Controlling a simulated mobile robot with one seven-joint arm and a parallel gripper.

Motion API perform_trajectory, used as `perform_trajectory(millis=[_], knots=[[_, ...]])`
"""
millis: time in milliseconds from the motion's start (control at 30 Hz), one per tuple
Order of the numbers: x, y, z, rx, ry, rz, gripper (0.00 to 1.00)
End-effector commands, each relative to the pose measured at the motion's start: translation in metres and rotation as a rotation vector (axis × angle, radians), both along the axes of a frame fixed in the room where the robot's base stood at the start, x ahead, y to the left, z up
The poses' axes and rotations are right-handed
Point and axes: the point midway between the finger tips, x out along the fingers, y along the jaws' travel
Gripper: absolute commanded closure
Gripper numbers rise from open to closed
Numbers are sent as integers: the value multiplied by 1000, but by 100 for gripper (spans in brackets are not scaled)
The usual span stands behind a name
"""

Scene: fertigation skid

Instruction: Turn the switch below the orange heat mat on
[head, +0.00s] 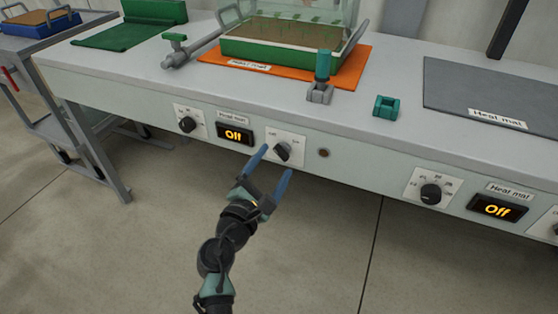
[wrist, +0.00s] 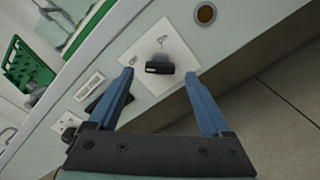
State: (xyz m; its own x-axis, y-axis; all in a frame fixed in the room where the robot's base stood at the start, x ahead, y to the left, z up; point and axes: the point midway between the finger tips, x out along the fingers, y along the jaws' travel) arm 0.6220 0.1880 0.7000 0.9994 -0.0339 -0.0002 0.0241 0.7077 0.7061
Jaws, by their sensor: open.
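The orange heat mat (head: 210,72) lies on the bench top with a green tray (head: 270,50) under a clear cover on it. Below it on the front panel, a small display (head: 234,134) reads "Off". To the right of the display is a white plate with a black rotary switch (head: 282,151); it also shows in the wrist view (wrist: 159,66). My gripper (head: 272,164) is open in front of this switch, its blue fingertips on either side of it in the picture. In the wrist view my gripper (wrist: 160,85) appears apart from the knob, with nothing between the fingers.
A dial (head: 187,124) sits left of the display and a round brown fitting (head: 323,153) right of the switch. Another dial (head: 431,193) and "Off" display (head: 497,209) are farther right. The bench front edge overhangs open floor.

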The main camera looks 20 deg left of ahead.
Motion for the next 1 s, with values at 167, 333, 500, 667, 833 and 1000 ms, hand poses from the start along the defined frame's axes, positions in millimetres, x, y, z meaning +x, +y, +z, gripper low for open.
perform_trajectory(millis=[167,333,500,667,833,1000], knots=[[23,-1,-1,1,-1,-1,18],[32,-2,0,1,1,-1,18],[33,-2,0,1,1,-1,18],[33,-2,0,1,0,0,26],[32,-1,0,1,0,0,57],[32,-1,0,1,0,0,88]])
